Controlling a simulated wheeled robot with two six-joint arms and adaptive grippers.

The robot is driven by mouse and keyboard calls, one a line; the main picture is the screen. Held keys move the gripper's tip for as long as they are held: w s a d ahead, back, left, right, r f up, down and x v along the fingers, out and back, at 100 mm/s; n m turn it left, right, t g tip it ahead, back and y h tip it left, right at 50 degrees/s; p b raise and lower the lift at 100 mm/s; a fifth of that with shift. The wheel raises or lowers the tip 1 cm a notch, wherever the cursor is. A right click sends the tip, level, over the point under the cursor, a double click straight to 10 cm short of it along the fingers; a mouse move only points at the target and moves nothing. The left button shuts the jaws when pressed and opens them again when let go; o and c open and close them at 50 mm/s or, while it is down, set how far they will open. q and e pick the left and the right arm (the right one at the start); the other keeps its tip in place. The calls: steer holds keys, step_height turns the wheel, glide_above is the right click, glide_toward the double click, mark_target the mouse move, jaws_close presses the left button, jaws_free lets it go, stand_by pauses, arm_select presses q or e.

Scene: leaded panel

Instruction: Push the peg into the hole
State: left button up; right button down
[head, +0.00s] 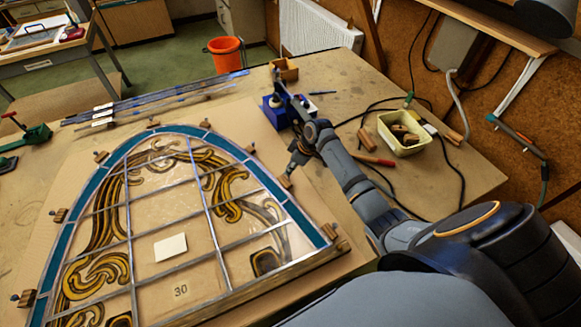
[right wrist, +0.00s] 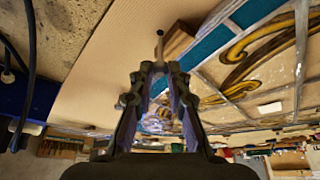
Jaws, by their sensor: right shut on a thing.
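My right gripper (head: 291,169) is at the right edge of the arched leaded panel, pointing down beside a small wooden block (head: 284,182). In the right wrist view its fingertips (right wrist: 159,68) are closed on a thin dark peg (right wrist: 159,44) with a rounded end. The peg lies just beside the wooden block (right wrist: 179,42), which sits against the panel's teal border (right wrist: 218,43). I cannot tell whether the peg touches the block or the board. No hole can be made out in either view. My left gripper is not in view.
The leaded panel (head: 170,244) lies on a board, with several small wooden blocks around its rim. A blue holder (head: 273,117), a cream tub (head: 402,145), a red-handled tool (head: 376,160) and cables lie to the right. Lead strips (head: 150,103) lie behind the panel.

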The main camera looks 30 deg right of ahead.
stand_by(0.4)
steer(key=shift+f+b, duration=0.45)
steer(key=shift+f, duration=0.65)
steer(key=c, duration=1.2)
jaws_free()
steer(key=shift+r, duration=0.1)
steer(key=v, duration=1.2)
steer(key=shift+s, duration=0.1)
